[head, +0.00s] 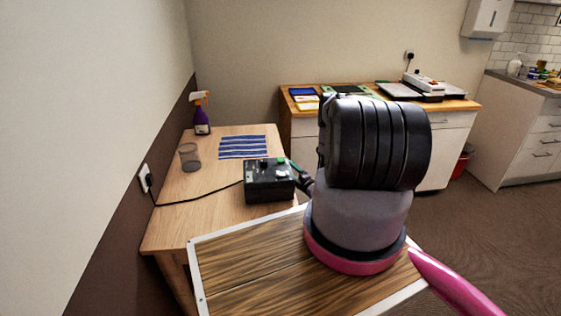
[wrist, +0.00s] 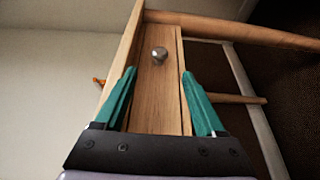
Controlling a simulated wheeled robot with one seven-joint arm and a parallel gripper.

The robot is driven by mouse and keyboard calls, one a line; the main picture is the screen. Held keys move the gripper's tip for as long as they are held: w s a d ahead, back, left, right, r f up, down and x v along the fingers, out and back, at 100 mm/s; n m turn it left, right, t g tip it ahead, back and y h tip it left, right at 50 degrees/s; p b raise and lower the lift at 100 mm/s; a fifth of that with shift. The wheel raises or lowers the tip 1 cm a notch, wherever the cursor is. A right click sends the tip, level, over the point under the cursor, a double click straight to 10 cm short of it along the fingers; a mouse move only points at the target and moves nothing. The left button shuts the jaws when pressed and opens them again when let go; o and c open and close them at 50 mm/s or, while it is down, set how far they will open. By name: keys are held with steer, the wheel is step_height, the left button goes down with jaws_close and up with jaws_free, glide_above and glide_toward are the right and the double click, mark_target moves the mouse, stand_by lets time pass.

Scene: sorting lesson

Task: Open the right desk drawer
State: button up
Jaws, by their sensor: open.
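The wooden desk (head: 172,212) stands against the left wall in the head view; its drawers do not show there. In the wrist view a pale wooden drawer front (wrist: 158,100) bears a round metal knob (wrist: 159,54). A thin dark seam runs along its right side; I see no clear sign that it is pulled out. My gripper (wrist: 159,71) is open, its two teal fingers apart and pointing at the drawer front. The knob lies between and slightly past the fingertips, untouched. In the head view my arm hides most of the gripper.
A white cabinet (head: 447,150) stands behind. Open floor lies right.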

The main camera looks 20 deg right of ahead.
steer(key=w, duration=0.7)
steer(key=w+a, duration=0.1)
steer(key=w, duration=0.2)
steer(key=shift+w+a, duration=0.1)
steer(key=shift+w, duration=0.15)
jaws_close()
stand_by(1.0)
